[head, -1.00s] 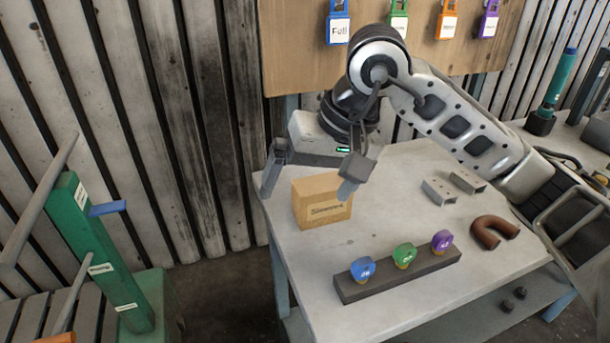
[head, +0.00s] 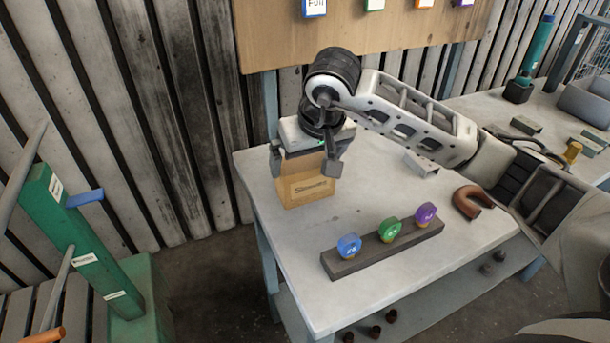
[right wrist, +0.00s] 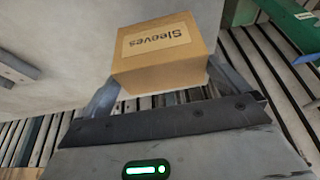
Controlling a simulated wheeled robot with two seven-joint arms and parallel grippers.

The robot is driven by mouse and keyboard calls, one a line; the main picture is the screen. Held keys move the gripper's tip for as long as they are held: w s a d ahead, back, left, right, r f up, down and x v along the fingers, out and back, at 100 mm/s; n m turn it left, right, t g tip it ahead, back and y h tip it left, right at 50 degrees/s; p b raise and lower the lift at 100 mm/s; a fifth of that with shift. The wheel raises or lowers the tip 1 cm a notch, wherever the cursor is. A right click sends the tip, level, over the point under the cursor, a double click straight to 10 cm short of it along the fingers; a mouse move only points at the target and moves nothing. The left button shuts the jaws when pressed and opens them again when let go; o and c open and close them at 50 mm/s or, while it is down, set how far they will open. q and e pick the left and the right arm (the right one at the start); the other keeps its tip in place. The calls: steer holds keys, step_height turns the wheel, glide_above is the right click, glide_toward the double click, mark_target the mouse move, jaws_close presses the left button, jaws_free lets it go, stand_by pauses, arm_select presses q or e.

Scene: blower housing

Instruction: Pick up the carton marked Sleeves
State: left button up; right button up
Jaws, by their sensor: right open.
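In the right wrist view the carton (right wrist: 160,48) shows the label "Sleeves" upside down. My right gripper (head: 304,168) is open, above and behind the carton, with one finger toward each side of it. In the right wrist view the fingers reach the carton's near edge at left and right; I cannot tell whether they touch it. My left gripper is not in view.
A dark rack (head: 384,250) with blue, green and purple knobs lies in front of the carton. A brown horseshoe-shaped piece (head: 470,203) and a grey bracket (head: 421,165) lie to the right. A green stand (head: 88,245) is at the left. The table between carton and rack is clear.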

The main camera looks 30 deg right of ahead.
steer(key=x, duration=0.4)
steer(key=shift+w+f+p, duration=0.1)
steer(key=shift+f+p, duration=0.05)
steer(key=shift+p, duration=0.2)
steer(key=c, duration=0.7)
